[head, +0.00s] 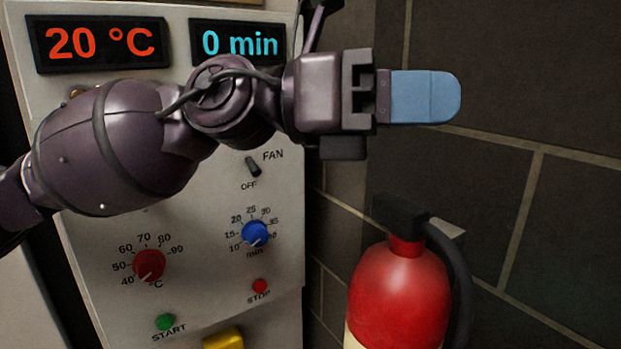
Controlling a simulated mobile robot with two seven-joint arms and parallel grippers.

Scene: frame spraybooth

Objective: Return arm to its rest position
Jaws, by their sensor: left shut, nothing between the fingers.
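My left arm comes in from the left and stretches across the upper part of the head view, in front of the control panel (200,260). My left gripper (455,97) points right, with light blue fingers. It is shut, with nothing seen between the fingers. It is in front of the dark block wall and to the right of the panel, above the fire extinguisher. My right gripper is not in view.
The panel has a red display (100,43) reading 20 °C, a cyan display (238,43) reading 0 min, a fan switch (253,166), a red knob (149,265), a blue knob (255,233), a green start button (165,321) and a red stop button (260,286). A red fire extinguisher (400,295) stands at lower right.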

